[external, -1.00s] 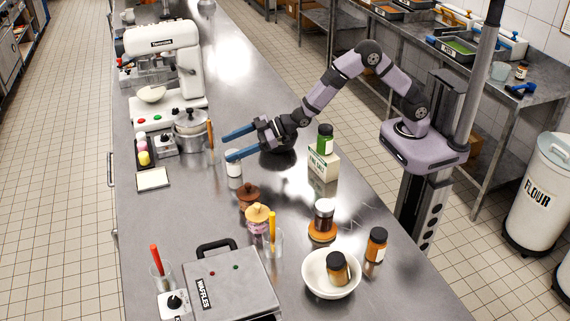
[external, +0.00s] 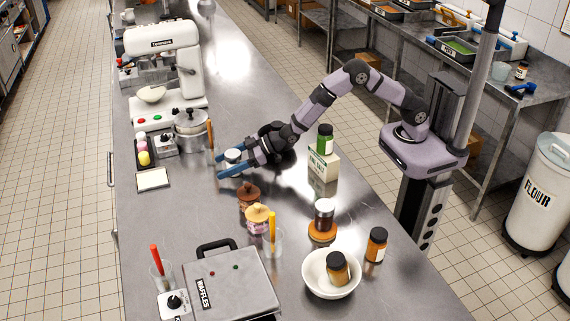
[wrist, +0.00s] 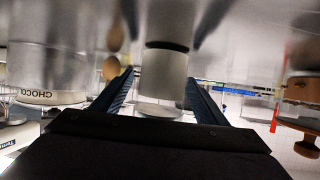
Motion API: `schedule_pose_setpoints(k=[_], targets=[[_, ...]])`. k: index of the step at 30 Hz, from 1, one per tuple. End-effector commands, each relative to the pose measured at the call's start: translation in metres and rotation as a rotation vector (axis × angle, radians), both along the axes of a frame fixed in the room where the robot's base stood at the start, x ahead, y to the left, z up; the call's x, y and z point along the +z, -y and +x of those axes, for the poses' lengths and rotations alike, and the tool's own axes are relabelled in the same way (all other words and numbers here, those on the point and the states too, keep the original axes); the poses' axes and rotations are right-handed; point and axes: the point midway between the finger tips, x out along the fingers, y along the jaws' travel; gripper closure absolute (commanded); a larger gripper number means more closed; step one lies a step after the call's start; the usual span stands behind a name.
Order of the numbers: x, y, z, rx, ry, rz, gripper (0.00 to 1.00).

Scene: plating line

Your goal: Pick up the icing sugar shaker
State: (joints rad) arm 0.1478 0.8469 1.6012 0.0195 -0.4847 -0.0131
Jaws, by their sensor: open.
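The icing sugar shaker appears to be the small white cylinder (external: 233,155) standing on the steel counter, left of centre in the external view. My gripper (external: 221,163) is low over the counter with its blue fingers open on either side of it. In the wrist view the pale shaker (wrist: 163,75) stands between the two fingers (wrist: 160,80), with a dark band around it. I cannot tell whether either finger touches it. In the external view the fingers hide its lower part.
A pot (external: 190,124) stands behind and left of the shaker.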

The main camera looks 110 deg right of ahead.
Motion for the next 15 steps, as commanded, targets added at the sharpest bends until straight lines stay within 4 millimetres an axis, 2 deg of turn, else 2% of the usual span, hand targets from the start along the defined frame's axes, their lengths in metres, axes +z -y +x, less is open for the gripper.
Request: schedule_pose_setpoints(k=[12,13,15], targets=[[-0.0023,0.0011,0.0060,0.000,0.000,0.000,0.33],[-0.0023,0.0011,0.0060,0.000,0.000,0.000,0.38],[-0.0023,0.0010,0.0059,0.000,0.000,0.000,0.55]])
